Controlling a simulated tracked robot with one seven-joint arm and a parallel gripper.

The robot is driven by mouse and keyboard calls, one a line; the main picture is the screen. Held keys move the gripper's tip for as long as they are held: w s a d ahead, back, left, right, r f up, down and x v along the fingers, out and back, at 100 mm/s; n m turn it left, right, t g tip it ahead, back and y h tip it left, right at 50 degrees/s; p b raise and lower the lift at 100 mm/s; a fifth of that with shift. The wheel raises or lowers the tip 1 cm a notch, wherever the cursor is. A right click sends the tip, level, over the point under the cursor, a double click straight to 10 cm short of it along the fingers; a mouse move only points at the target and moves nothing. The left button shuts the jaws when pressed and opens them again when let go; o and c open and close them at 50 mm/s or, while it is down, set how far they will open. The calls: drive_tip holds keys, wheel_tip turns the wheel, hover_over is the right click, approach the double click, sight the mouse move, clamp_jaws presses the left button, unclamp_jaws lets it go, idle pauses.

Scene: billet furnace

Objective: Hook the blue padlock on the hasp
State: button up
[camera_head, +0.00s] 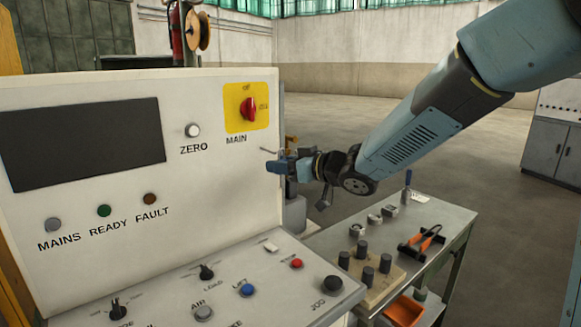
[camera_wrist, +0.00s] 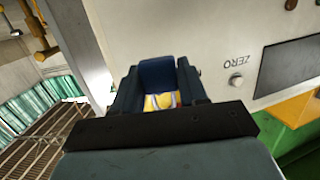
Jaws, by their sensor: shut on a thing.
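My gripper (camera_head: 281,167) is at the right edge of the white control panel, below and right of the red MAIN switch (camera_head: 249,109) on its yellow plate. In the wrist view my gripper (camera_wrist: 158,78) is shut on the blue padlock (camera_wrist: 157,70), whose dark blue body shows between the two fingers. A yellow patch shows just below the blue body. A thin grey piece sticks out left above the fingertips in the head view; I cannot tell whether it is the shackle. I cannot make out the hasp clearly in either view.
The panel's sloped desk (camera_head: 215,285) carries knobs and buttons. Right of it, a low bench (camera_head: 445,220) holds a block with dark pegs (camera_head: 367,268), an orange-handled tool (camera_head: 425,240) and small metal parts. An orange bin (camera_head: 404,311) sits below. The floor behind is open.

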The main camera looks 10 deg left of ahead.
drive_tip(key=shift+w+a+f, duration=0.25)
drive_tip(key=shift+w+a, duration=0.45)
drive_tip(key=shift+a, duration=0.1)
drive_tip(key=shift+w+a+f, duration=0.25)
drive_tip(key=shift+w+a, duration=0.4)
drive_tip(key=shift+a, duration=0.1)
drive_tip(key=o, duration=1.2)
drive_tip(key=shift+c, duration=0.2)
